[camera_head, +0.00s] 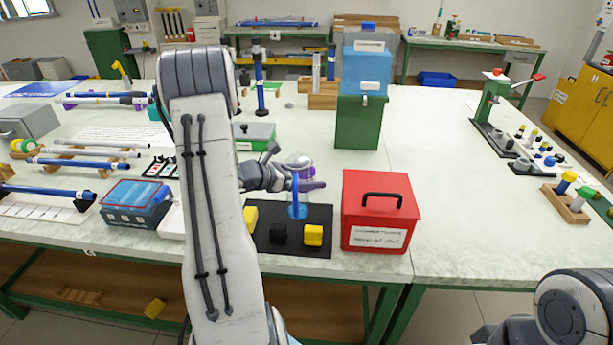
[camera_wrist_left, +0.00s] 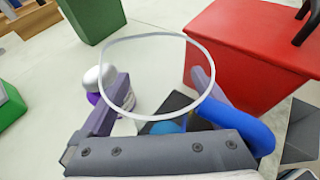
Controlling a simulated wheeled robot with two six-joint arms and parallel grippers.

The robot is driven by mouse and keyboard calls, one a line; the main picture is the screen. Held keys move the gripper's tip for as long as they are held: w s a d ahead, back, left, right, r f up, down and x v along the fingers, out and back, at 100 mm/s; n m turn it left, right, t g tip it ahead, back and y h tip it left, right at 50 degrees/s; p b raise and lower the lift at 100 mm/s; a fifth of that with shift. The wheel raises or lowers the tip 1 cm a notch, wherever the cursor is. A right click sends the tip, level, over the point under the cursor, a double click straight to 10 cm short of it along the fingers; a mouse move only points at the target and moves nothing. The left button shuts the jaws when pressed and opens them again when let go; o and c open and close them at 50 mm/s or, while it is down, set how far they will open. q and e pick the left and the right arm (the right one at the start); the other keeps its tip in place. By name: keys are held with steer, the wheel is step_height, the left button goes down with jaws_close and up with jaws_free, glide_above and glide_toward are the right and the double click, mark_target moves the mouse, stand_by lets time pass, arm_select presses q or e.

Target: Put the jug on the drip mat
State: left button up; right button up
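The jug (camera_head: 298,204) is clear, with a blue handle and blue low in its body. In the left wrist view its round clear rim (camera_wrist_left: 157,119) and blue handle (camera_wrist_left: 250,125) show. My left gripper (camera_head: 303,184) has one finger on each side of the jug's body and appears shut on it. The fingers also show in the left wrist view (camera_wrist_left: 155,90). The black drip mat (camera_head: 290,246) lies under and in front of the jug. I cannot tell whether the jug's base touches it. My right gripper is not in view; part of my right arm shows at bottom right.
A green block (camera_head: 358,122) with a blue container (camera_head: 366,72) stands behind.

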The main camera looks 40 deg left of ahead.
mark_target(307, 166)
arm_select(q)
steer(key=shift+r, duration=0.15)
steer(key=shift+s+a+r, duration=0.15)
steer(key=shift+s, duration=0.1)
steer(key=v, duration=1.1)
steer(key=shift+s, duration=0.2)
steer(key=shift+w+r, duration=0.1)
steer(key=x, duration=1.2)
steer(key=shift+f, duration=0.4)
step_height(307, 166, up, 3)
steer(key=shift+f, duration=0.2)
steer(key=shift+r, duration=0.45)
